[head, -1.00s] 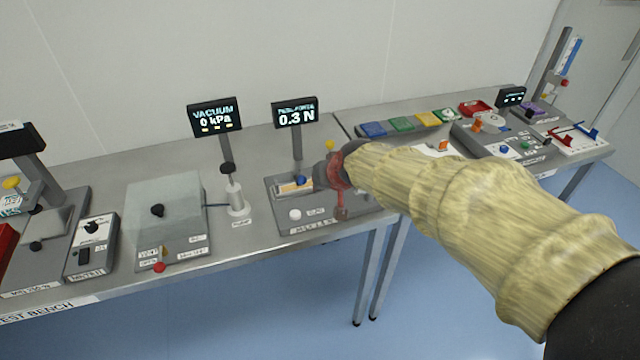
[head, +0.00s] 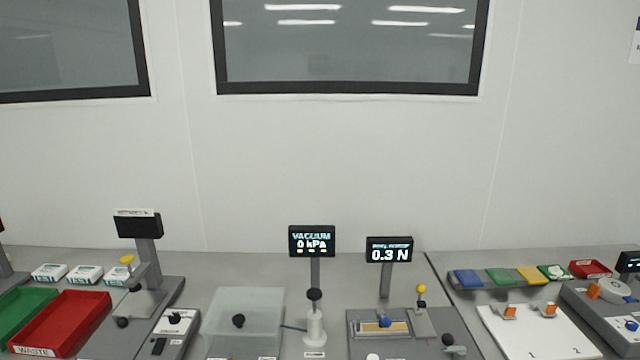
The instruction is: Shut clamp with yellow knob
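A yellow knob (head: 421,289) stands upright on a short stem on the grey plate at the right of the tester (head: 360,330) below the 0.3 N display. I cannot tell from here whether its clamp is open or shut. A blue knob (head: 385,322) sits on the yellowish strip to its left. A black knob (head: 447,339) is at the tester's lower right. Another yellow knob (head: 127,260) is on the grey stand at the left. My gripper is not in view.
The display (head: 389,250) stands behind the tester. A white pump (head: 315,325) and clear-lidded box (head: 240,310) are to its left. A white board (head: 535,335) with orange clips is to its right. Red (head: 65,325) and green trays are at far left.

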